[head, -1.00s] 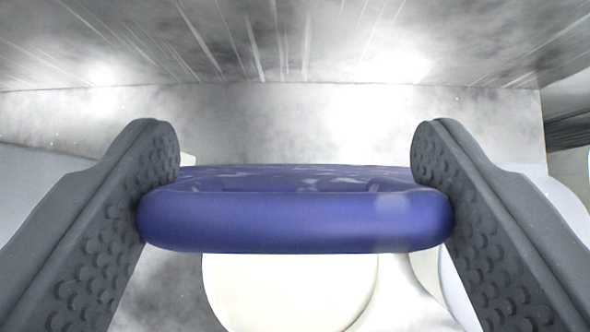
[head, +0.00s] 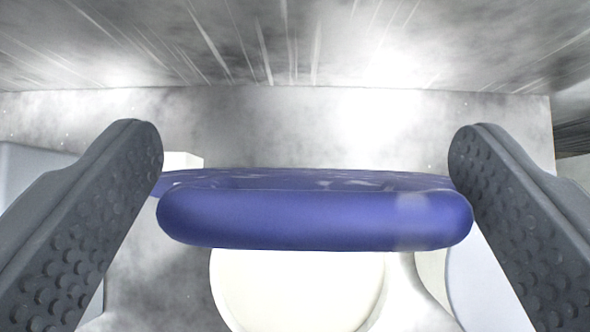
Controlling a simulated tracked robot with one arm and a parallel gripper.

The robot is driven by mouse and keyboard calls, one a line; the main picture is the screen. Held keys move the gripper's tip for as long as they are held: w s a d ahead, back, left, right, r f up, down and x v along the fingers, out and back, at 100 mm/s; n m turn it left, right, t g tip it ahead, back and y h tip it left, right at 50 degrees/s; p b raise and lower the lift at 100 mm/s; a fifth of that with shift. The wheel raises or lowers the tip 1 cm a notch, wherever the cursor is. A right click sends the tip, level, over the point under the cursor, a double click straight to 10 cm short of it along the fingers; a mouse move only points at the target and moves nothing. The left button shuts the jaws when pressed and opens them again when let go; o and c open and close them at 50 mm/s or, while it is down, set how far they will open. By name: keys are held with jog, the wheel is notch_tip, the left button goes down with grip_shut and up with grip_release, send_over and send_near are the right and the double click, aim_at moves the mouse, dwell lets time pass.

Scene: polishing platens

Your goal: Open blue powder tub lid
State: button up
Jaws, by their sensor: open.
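The blue lid (head: 315,218) is in the middle of the head view, a wide rounded slab with pale flecks on its top. My gripper (head: 307,150) is open, with one grey studded finger on each side of the lid. The left finger stands just clear of the lid's near edge. The right finger is very close to the lid's right end; I cannot tell whether they touch. The body of a blue tub does not show; anything straight behind the lid is hidden.
A round cream-white thing (head: 298,290) shows below the lid. A pale block (head: 183,160) stands behind the left finger. Pale blue-grey shapes lie at the far left (head: 35,170) and lower right (head: 485,285). A streaked grey metal surface (head: 290,45) spans the back.

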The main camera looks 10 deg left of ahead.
jog(key=b+v, duration=0.3)
jog(key=v, duration=1)
jog(key=shift+s+r, duration=0.15)
jog(key=shift+b, duration=0.3)
jog(key=s+d+r+t+b, duration=0.2)
jog(key=s+d+r+b, duration=0.1)
jog(key=s+r, duration=0.4)
jog(key=s+d+r+t+b, duration=0.15)
jog(key=s+r+b, duration=0.3)
jog(key=s, duration=0.45)
jog(key=s+d+r+t+b, duration=0.1)
jog(key=s+d+r+b, duration=0.1)
jog(key=s, duration=0.7)
jog(key=s+d+r+m+t+b, duration=0.1)
jog(key=s+d+t+b, duration=0.1)
jog(key=s, duration=0.7)
jog(key=shift+s+r+h, duration=0.2)
jog(key=shift+r+h, duration=0.2)
